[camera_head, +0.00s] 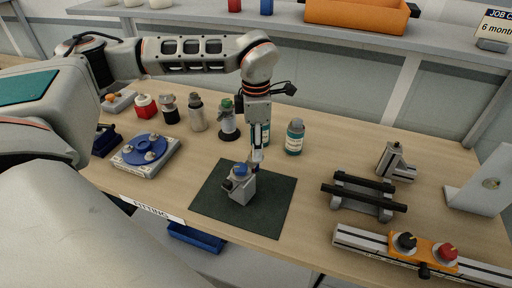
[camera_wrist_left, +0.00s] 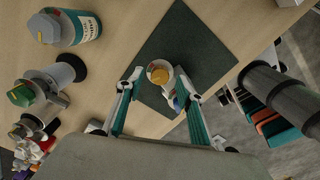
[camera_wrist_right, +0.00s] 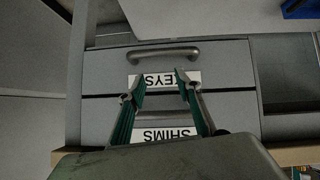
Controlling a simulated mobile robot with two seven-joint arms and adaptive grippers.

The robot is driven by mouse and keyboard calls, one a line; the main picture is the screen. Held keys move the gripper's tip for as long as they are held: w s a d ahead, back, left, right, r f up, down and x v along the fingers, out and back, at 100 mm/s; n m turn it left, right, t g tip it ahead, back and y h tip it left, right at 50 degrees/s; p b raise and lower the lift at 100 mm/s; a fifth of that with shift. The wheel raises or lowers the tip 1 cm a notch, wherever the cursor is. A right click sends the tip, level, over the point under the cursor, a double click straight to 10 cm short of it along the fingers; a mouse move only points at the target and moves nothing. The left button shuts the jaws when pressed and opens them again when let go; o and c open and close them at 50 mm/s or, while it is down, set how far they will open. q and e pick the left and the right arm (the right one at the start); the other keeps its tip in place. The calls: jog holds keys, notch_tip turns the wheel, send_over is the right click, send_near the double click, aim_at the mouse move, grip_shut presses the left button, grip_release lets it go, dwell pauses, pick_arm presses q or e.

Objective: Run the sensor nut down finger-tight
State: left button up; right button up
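A small grey fixture (camera_head: 239,187) with a blue part near its top stands on the dark green mat (camera_head: 270,204). In the left wrist view a round amber-coloured cap or nut (camera_wrist_left: 159,75) shows at its top; I cannot tell for sure that it is the sensor nut. My left gripper (camera_head: 256,160) points down just above and behind the fixture in the head view. In the left wrist view its fingers (camera_wrist_left: 159,80) are apart, with the amber part showing between the tips; I see no contact. My right gripper (camera_wrist_right: 160,80) is open and empty, away from the bench top.
A blue round plate on a pale base (camera_head: 146,151) stands left of the mat. Several bottles (camera_head: 295,136) stand behind. A black-barred stand (camera_head: 362,194) and an orange-blocked rail (camera_head: 422,250) are at right. My right gripper faces drawers marked KEYS and SHIMS (camera_wrist_right: 167,135).

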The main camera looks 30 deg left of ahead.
pick_arm(q)
notch_tip(320, 180, up, 11)
jog(key=shift+f, duration=0.15)
jog(key=shift+f, duration=0.1)
dwell(0.6)
